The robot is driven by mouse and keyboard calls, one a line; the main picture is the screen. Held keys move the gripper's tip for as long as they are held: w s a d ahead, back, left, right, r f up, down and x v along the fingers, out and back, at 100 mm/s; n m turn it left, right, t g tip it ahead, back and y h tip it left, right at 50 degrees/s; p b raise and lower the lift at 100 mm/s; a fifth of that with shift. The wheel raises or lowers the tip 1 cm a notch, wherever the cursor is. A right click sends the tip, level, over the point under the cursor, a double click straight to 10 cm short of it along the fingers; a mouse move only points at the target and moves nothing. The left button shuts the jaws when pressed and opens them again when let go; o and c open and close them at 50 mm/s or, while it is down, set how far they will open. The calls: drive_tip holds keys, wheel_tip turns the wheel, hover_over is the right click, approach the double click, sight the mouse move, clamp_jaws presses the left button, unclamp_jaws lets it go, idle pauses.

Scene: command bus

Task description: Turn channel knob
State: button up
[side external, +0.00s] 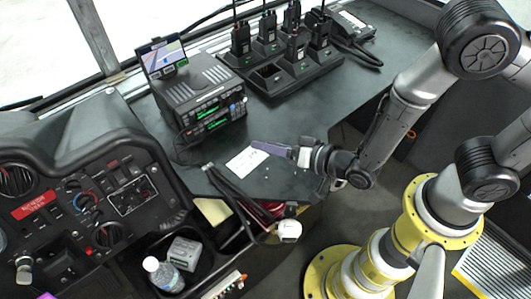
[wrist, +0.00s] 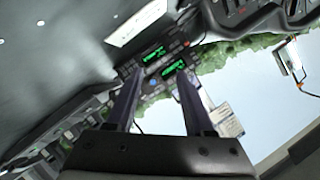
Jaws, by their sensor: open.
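The radio (side external: 200,95) is a black two-unit stack on the dark counter, with green displays and small controls on its front. In the wrist view its displays (wrist: 155,57) show ahead, beyond the finger tips. A small round knob (side external: 244,99) seems to sit at the right end of the upper front; which control is the channel knob I cannot tell for certain. My gripper (side external: 256,145) is in front of the radio, apart from it and above the counter. Its two purple fingers (wrist: 158,82) are spread with nothing between them.
A white card (side external: 246,160) lies beneath my gripper. A small screen (side external: 164,55) stands on the radio. A charger rack (side external: 300,82) with several handheld radios is behind. A dashboard (side external: 85,205) and a bin with a bottle (side external: 162,276) and box (side external: 183,253) are at left front.

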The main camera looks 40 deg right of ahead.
drive_tip(key=shift+s+a+f+m+t+h, duration=0.1)
drive_tip(key=shift+a+f+m+t+h, duration=0.3)
drive_tip(key=shift+a+f, duration=0.4)
drive_tip(key=shift+d+f, duration=0.1)
drive_tip(key=shift+d, duration=0.05)
